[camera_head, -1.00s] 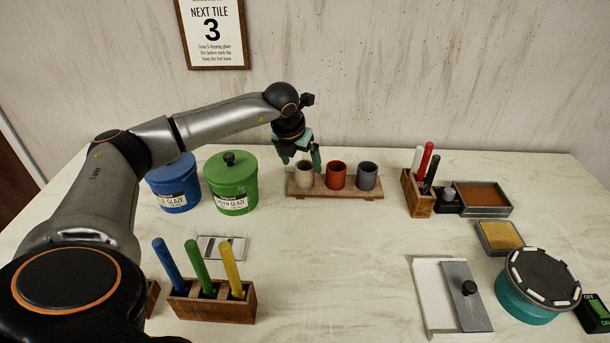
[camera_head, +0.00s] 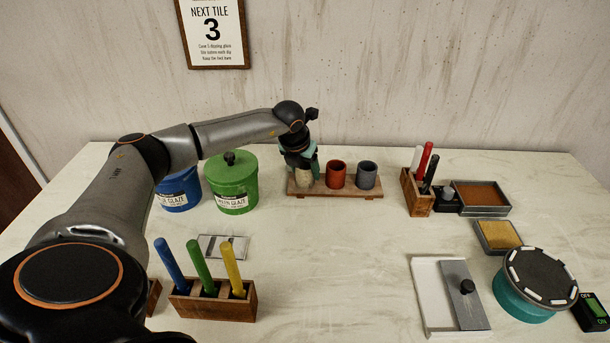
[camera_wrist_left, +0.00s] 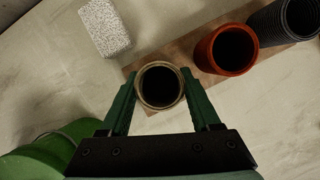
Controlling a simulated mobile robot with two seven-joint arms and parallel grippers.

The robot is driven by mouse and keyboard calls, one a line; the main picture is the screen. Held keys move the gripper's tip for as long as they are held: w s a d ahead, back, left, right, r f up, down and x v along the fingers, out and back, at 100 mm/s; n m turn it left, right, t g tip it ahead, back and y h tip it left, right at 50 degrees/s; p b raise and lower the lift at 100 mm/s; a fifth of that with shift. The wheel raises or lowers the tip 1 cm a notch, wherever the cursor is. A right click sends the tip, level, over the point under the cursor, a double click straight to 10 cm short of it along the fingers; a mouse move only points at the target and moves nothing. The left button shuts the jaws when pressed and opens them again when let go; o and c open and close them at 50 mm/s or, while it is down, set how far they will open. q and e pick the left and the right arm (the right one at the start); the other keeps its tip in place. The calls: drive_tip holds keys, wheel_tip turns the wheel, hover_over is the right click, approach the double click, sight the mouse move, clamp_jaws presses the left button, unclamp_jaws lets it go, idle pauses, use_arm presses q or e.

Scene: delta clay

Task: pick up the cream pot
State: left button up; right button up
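The cream pot (camera_head: 304,181) stands at the left end of a wooden rack (camera_head: 335,194), partly hidden by my left gripper (camera_head: 303,170). In the left wrist view the pot (camera_wrist_left: 160,86) is seen from above, its round rim between the two green fingers of my left gripper (camera_wrist_left: 159,88). The fingers are open, one on each side of the pot and close to its wall. Any contact is too fine to tell. My right gripper is not in view.
A red pot (camera_head: 336,175) and a grey pot (camera_head: 366,175) stand to the right on the rack. A green glaze bucket (camera_head: 232,184) and a blue one (camera_head: 180,190) stand to the left. A speckled block (camera_wrist_left: 105,26) lies behind.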

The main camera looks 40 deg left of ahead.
use_arm(q)
drive_tip(key=c, duration=0.9)
drive_tip(key=shift+c, duration=0.2)
drive_tip(key=shift+r, duration=0.15)
